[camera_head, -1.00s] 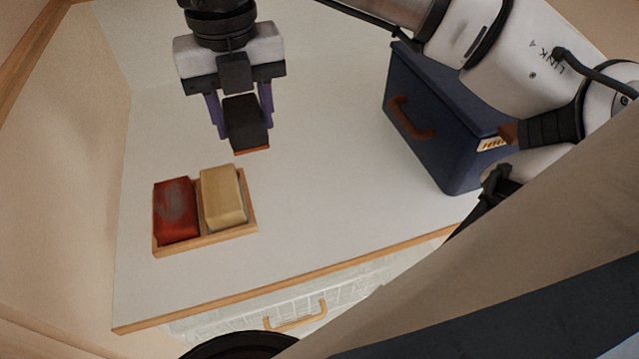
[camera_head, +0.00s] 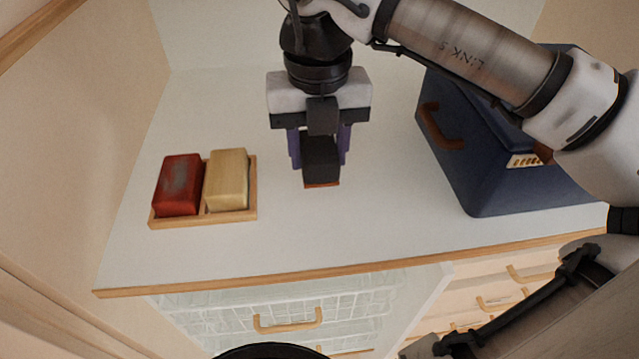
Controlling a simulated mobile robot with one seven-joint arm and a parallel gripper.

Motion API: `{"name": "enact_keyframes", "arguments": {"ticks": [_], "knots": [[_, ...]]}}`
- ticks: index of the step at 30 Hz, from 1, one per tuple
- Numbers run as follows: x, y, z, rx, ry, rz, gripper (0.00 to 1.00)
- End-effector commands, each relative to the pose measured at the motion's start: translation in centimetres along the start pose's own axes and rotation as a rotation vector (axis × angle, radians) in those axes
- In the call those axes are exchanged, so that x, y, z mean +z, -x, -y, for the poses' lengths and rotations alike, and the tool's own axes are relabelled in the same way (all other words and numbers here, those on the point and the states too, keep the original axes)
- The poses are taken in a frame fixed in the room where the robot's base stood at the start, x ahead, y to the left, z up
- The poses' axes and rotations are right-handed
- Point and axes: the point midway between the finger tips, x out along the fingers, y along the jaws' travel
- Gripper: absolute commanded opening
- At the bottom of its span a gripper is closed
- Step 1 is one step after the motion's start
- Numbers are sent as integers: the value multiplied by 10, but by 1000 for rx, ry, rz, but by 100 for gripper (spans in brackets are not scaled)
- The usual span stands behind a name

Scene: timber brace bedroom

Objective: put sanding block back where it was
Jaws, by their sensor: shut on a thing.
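My gripper (camera_head: 320,152) hangs fingers-down over the middle of the white counter, shut on a dark block with a reddish-brown lower edge. This looks like the sanding block (camera_head: 321,163). It is held between the purple fingers, right of a shallow wooden tray (camera_head: 205,220) and apart from it. Whether its underside touches the counter, I cannot tell. The tray holds a worn red block (camera_head: 180,184) on its left side and a tan block (camera_head: 228,180) on its right side. No empty compartment shows in the tray.
A dark blue box (camera_head: 480,165) with a brown handle stands on the counter to the right, partly behind my arm. The counter (camera_head: 300,235) is clear between the tray and the box. Its wooden front edge lies above drawers with wooden handles (camera_head: 287,322). A wall rises at left.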

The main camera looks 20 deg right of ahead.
Motion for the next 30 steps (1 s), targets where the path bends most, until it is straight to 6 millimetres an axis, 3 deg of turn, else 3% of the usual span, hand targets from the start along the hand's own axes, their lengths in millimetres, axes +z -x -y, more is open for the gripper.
{"name": "enact_keyframes", "arguments": {"ticks": [10,23,24,28,30], "knots": [[0,-46,0,1,-1,0,22],[0,-51,0,0,-1,2,22],[0,-50,0,0,-1,2,47],[0,-50,0,0,-1,1,64],[0,-50,0,0,-1,1,65]]}}
